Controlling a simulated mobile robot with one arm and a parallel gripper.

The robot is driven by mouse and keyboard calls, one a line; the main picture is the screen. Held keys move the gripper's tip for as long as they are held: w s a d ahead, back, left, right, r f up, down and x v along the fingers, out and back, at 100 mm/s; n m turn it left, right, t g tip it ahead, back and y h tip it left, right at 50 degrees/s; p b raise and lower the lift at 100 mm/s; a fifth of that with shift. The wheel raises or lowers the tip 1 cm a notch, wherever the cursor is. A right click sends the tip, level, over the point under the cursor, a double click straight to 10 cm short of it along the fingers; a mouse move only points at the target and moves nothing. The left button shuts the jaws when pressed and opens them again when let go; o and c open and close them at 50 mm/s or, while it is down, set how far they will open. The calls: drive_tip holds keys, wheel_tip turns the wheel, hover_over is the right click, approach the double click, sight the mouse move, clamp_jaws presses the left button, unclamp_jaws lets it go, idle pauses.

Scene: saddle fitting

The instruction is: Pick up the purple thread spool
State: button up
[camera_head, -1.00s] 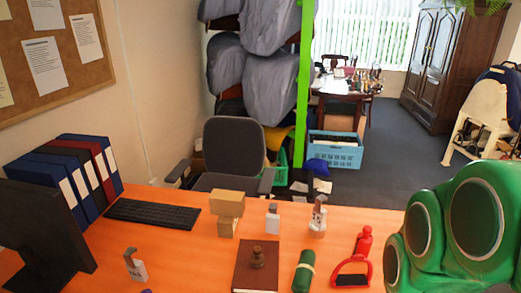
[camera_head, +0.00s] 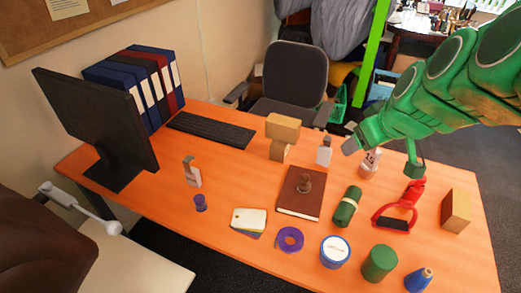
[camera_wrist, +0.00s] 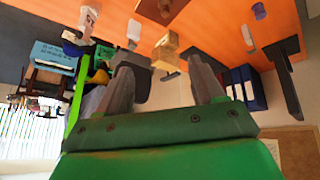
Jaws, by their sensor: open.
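The purple thread spool (camera_head: 200,203) is a small upright purple cylinder on the orange desk, in front of a small spray bottle (camera_head: 192,172). It appears as a small purple shape near the top of the wrist view (camera_wrist: 259,11). My gripper (camera_head: 384,156) is above the right part of the desk, far to the right of the spool. In the wrist view, my gripper (camera_wrist: 162,76) has its two grey fingers wide apart with nothing between them.
The orange desk (camera_head: 245,178) also holds a purple tape roll (camera_head: 289,239), a brown book (camera_head: 300,193), wooden blocks (camera_head: 282,127), a green roll (camera_head: 346,206), a red-handled tool (camera_head: 400,208) and tins. A monitor (camera_head: 100,120) stands left of the spool. Bare desk surrounds the spool.

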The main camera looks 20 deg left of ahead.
drive_tip(key=w+a+f+n+t+h, duration=0.2)
drive_tip(key=w+a+f+n, duration=0.65)
drive_tip(key=f, duration=0.55)
drive_tip(key=n+t+y, duration=0.4)
drive_tip(key=n+y, duration=0.1)
drive_tip(key=n, duration=1.3)
hover_over(201, 205)
drive_tip(key=w+d, duration=0.7)
drive_tip(key=w, duration=0.2)
wheel_tip(201, 205, down, 17)
drive_tip(key=s+a+f+n+y, duration=0.1)
drive_tip(key=s+a+n, duration=0.1)
drive_tip(key=s, duration=0.1)
drive_tip(key=s+a+f+n+y, duration=0.1)
drive_tip(key=s+a+n, duration=0.1)
drive_tip(key=s+a+f+n+y, duration=0.1)
drive_tip(key=s+a+f+n, duration=0.1)
drive_tip(key=s+a+n, duration=0.1)
drive_tip(key=shift+s+g, duration=0.3)
drive_tip(key=f, duration=0.1)
drive_tip(key=s+f+n, duration=0.1)
drive_tip(key=f, duration=0.1)
drive_tip(key=shift+s+d+n+g, duration=0.25)
drive_tip(key=shift+d+n+g, duration=0.05)
drive_tip(key=shift+d+n, duration=0.1)
drive_tip(key=shift+x, duration=2.5)
drive_tip(key=shift+d, duration=0.1)
